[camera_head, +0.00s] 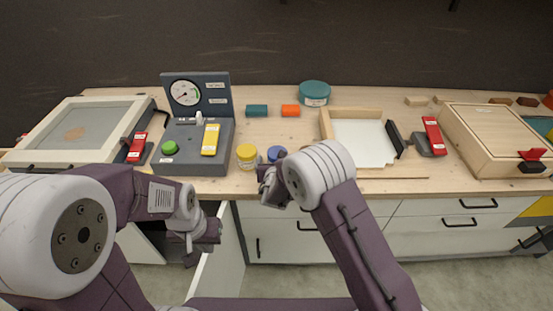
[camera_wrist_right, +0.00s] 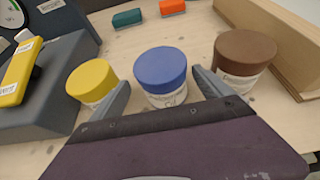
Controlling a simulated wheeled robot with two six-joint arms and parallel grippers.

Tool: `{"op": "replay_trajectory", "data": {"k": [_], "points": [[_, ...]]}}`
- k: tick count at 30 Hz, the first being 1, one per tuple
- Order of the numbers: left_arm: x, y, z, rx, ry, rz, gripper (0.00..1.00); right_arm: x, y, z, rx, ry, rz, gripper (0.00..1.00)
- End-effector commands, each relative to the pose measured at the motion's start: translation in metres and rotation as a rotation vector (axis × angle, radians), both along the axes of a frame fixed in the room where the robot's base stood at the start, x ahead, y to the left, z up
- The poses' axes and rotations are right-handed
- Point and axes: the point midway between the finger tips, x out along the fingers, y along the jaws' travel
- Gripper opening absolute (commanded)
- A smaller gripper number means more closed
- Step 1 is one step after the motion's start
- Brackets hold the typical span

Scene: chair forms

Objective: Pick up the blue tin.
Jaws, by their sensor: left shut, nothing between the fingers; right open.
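The blue tin, a pale jar with a blue lid, stands upright on the wooden worktop in the right wrist view (camera_wrist_right: 161,72). In the head view its lid (camera_head: 277,152) shows just beyond my right gripper (camera_head: 266,180), partly hidden by it. In the wrist view the open fingers of my right gripper (camera_wrist_right: 160,86) lie on either side of the blue tin, with small gaps; whether they reach fully around it is unclear. My left gripper (camera_head: 190,256) is shut and empty, low in front of the counter by the open drawer.
A yellow-lidded tin (camera_wrist_right: 92,80) stands close left and a brown-lidded tin (camera_wrist_right: 243,60) close right of the fingers. A dark gauge box (camera_head: 190,172) is further left, a wooden-sided tray (camera_head: 352,115) to the right. Teal (camera_head: 257,111) and orange (camera_head: 290,111) blocks lie behind.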

Motion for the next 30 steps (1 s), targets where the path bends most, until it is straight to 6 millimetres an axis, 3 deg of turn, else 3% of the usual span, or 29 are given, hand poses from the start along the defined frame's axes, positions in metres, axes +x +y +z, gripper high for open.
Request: {"op": "replay_trajectory", "data": {"k": [9,16,17,24,25,30], "points": [[0.0,0.0,0.007,0.0,0.0,0.0,0.0,0.044,-0.003,-0.018,0.001,-0.001,-0.003,0.89],[0.0,0.0,0.007,0.0,0.0,0.0,0.0,0.047,-0.003,-0.019,0.0,0.0,-0.001,0.89],[0.0,0.0,0.007,0.0,0.0,0.0,0.0,0.047,-0.003,-0.019,0.0,0.0,-0.001,0.86],[0.0,0.0,0.007,0.0,0.0,0.0,0.0,0.047,-0.003,-0.019,0.0,0.0,-0.001,0.19],[0.0,0.0,0.007,0.0,0.0,0.0,0.0,0.047,-0.003,-0.019,0.0,0.0,-0.001,0.14],[0.0,0.0,0.007,0.0,0.0,0.0,0.0,0.047,-0.003,-0.018,0.001,-0.001,-0.002,0.14]]}}
